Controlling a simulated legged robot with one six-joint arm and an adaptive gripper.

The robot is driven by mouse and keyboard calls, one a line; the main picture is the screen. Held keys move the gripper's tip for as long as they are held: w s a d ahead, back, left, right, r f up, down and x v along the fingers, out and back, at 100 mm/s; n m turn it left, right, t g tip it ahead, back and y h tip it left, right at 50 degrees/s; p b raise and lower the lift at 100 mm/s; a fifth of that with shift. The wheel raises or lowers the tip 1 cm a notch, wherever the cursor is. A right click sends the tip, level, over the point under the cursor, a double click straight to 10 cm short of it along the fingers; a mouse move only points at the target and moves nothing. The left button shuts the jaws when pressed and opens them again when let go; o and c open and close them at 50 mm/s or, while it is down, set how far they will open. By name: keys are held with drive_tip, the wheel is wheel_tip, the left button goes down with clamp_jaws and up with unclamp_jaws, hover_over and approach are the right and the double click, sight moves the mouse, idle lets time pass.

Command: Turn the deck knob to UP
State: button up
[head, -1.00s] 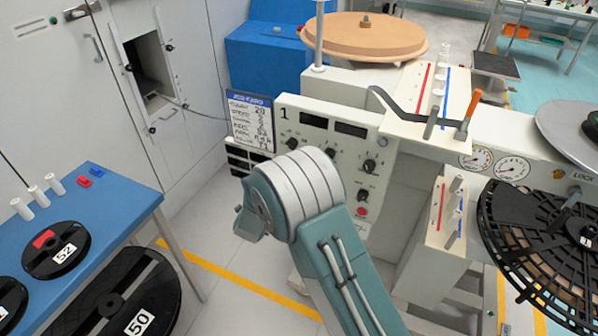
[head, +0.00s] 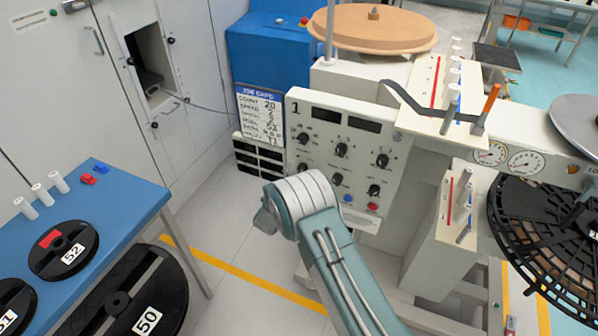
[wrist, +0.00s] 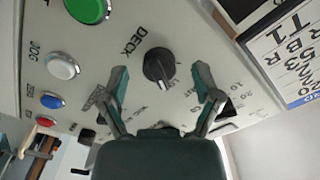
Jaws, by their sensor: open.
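In the wrist view, the black deck knob (wrist: 158,67) sits on the pale panel beside the printed word DECK. My gripper (wrist: 162,75) is open, with one fingertip on each side of the knob in the picture. Gaps show between the fingertips and the knob, and I cannot tell how far the tips are from the panel. The knob's pointer setting is not readable. In the head view, the control panel (head: 322,155) of station 1 stands behind my arm. My fingers are hidden there, and I cannot pick out the deck knob.
Green (wrist: 90,8), white JOG (wrist: 63,66), blue (wrist: 51,101) and red (wrist: 45,122) buttons lie left of the knob in the wrist view. A job card (head: 262,117) hangs left of the panel. A blue reel table (head: 120,195) stands at the left, with floor between.

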drive_tip(key=shift+w+d, duration=0.15)
drive_tip(key=shift+w, duration=0.55)
drive_tip(key=shift+w+d, duration=0.1)
drive_tip(key=shift+d, duration=0.4)
drive_tip(key=shift+a, duration=0.15)
clamp_jaws()
drive_tip(key=shift+a, duration=0.15)
